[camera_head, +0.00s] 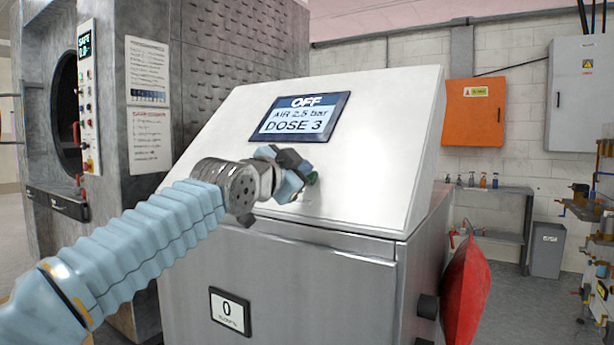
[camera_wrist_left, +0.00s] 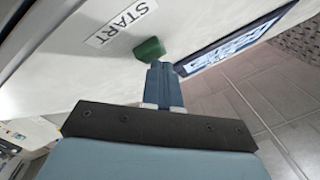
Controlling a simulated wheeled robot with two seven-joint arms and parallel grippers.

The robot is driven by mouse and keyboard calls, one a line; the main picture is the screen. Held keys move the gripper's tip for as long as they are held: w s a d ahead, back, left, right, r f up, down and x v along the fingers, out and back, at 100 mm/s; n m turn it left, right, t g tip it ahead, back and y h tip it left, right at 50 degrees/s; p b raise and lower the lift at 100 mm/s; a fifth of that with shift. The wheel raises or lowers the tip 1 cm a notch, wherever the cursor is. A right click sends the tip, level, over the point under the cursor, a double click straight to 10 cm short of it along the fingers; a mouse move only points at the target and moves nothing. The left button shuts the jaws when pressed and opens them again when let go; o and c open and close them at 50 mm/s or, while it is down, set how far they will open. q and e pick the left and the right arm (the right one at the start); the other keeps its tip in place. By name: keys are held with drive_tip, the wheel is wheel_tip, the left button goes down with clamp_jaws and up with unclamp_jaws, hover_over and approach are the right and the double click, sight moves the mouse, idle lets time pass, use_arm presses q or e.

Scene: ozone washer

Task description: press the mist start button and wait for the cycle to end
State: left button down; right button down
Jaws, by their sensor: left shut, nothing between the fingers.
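The mist start button (camera_wrist_left: 149,48) is a green block beside a START label (camera_wrist_left: 118,23) in the left wrist view. In the head view a bit of its green (camera_head: 312,178) shows past my gripper. My left gripper (camera_head: 303,175) is shut and empty, with its tips right at the button. In the wrist view the left fingertips (camera_wrist_left: 158,66) lie just below the button; I cannot tell whether they touch it. The display (camera_head: 297,117) on the sloped panel reads OFF, AIR 2.5 bar, DOSE 3. My right gripper is not in view.
The steel cabinet (camera_head: 290,270) carries a small counter (camera_head: 230,311) reading 0. A large grey machine (camera_head: 215,60) with a round opening stands at the left. A red object (camera_head: 461,285) leans at the cabinet's right side. An orange box (camera_head: 474,112) hangs on the back wall.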

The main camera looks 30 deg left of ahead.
use_arm(q)
drive_tip(key=shift+w+f, duration=0.1)
drive_tip(key=shift+f, duration=0.05)
idle(0.4)
drive_tip(key=shift+s+r, duration=0.65)
drive_tip(key=shift+p, duration=0.3)
drive_tip(key=s+r, duration=0.1)
drive_tip(key=s+r+p, duration=0.1)
drive_tip(key=s+r, duration=0.1)
drive_tip(key=shift+s+a+r, duration=0.2)
drive_tip(key=shift+s+r, duration=0.05)
drive_tip(key=shift+r, duration=0.05)
idle(0.6)
